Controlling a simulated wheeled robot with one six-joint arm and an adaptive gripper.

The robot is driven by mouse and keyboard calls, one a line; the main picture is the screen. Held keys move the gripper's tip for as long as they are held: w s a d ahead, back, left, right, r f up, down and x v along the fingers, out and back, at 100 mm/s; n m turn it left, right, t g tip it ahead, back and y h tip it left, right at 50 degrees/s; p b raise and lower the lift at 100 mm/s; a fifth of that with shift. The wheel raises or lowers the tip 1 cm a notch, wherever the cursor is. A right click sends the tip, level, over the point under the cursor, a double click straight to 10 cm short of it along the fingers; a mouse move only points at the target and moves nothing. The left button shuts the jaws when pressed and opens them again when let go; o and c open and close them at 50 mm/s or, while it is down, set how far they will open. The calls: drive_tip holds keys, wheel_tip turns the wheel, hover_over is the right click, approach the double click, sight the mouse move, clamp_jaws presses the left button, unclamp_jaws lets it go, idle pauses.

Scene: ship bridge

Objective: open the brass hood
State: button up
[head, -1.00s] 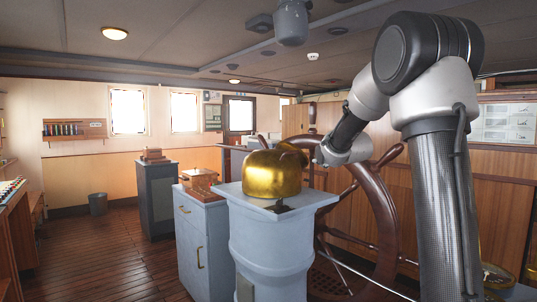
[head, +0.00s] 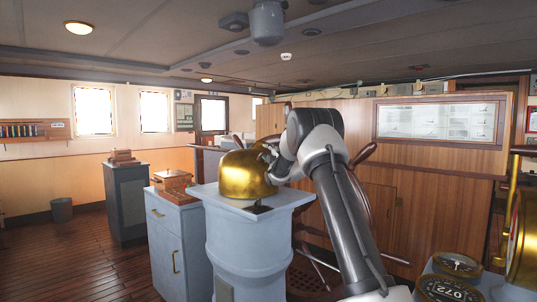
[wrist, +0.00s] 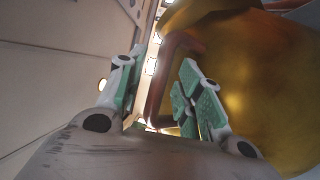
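The brass hood (head: 246,176) is a rounded gold dome seated on top of the pale blue-grey pedestal (head: 246,245). My gripper (head: 272,160) is at the hood's right, upper side, partly hidden behind it and by my wrist. In the wrist view the hood (wrist: 270,85) fills the right side, close beside the right finger. My gripper's two green-padded fingers (wrist: 158,78) stand apart. No grip on anything is visible.
The dark wooden ship's wheel (head: 365,155) stands behind my arm. A blue-grey cabinet (head: 175,245) with a wooden box (head: 172,180) is left of the pedestal. Round dials (head: 457,264) and a brass instrument (head: 522,235) are at the right.

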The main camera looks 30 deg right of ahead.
drive_tip(key=shift+w, duration=0.15)
clamp_jaws()
